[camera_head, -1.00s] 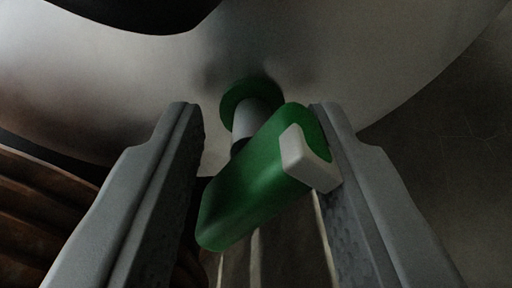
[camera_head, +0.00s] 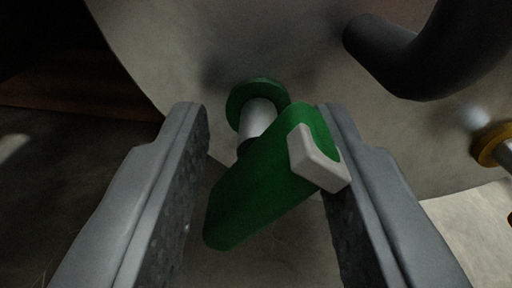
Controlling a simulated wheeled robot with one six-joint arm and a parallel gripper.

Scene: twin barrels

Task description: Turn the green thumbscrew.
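The green thumbscrew is a thick green bar handle (camera_head: 258,180) with a pale tab (camera_head: 316,158) at its upper right end. A light shaft runs from the handle to a green collar (camera_head: 258,94) on the pale metal barrel (camera_head: 250,45). The handle lies slantwise between the two fingers of my gripper (camera_head: 265,110), which stand wide apart. The upper right end of the handle meets or overlaps the right finger. A gap shows between the lower left end and the left finger.
A dark curved pipe (camera_head: 410,65) comes off the barrel at the upper right. A yellow ringed fitting (camera_head: 492,145) is at the right edge. Brown wood (camera_head: 80,95) shows at the upper left. The floor around is dim.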

